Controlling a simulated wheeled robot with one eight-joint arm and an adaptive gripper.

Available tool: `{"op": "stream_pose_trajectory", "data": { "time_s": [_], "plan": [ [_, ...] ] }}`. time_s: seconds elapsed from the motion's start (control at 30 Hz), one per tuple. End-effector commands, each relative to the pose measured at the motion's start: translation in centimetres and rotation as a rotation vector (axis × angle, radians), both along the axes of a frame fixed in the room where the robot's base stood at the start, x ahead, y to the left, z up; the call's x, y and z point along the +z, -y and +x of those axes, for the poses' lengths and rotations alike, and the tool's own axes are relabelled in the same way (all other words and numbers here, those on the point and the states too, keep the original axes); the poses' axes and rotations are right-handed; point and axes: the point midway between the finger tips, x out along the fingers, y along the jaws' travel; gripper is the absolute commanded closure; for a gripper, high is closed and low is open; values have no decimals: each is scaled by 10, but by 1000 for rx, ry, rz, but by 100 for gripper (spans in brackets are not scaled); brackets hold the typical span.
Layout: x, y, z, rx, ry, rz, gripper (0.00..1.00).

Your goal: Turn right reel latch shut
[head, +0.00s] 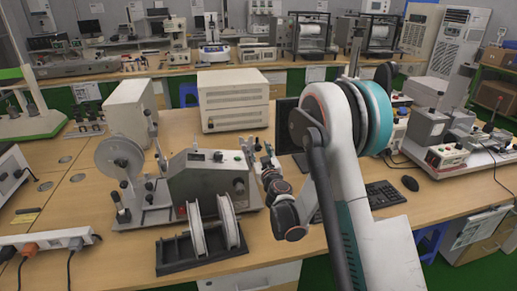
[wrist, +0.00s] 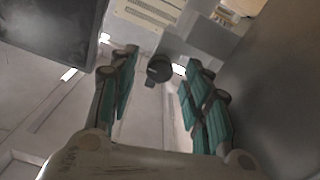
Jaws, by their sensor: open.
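A grey tabletop reel machine (head: 212,178) stands on the wooden bench, with a large pale reel (head: 119,158) on its left side. My gripper (head: 262,158) is at the right end of this machine, partly overlapping it in the head view. In the wrist view my gripper (wrist: 160,62) is open, with teal-padded fingers spread apart. A small dark round knob (wrist: 159,68), possibly the right reel latch, shows between the fingertips with a gap on both sides. I cannot tell its turn angle. The right reel latch is not clearly visible in the head view.
A black rack (head: 182,257) with two white reels (head: 228,221) stands in front of the machine. A beige instrument box (head: 233,99) stands behind it. A keyboard (head: 384,194) and mouse (head: 410,183) lie to the right. A power strip (head: 47,238) is at left.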

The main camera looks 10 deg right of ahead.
Motion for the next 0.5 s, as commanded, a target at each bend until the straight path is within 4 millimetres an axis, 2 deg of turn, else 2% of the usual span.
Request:
{"op": "stream_pose_trajectory", "data": {
  "time_s": [0.27, 0.43, 0.47, 0.5],
  "plan": [
    [0, 0, 0, 0, 0, 0, 55],
    [0, 0, 0, 0, 0, -1, 94],
    [0, 0, 0, 0, 0, -1, 100],
    [0, 0, 0, 0, 0, -1, 100]
  ]
}}
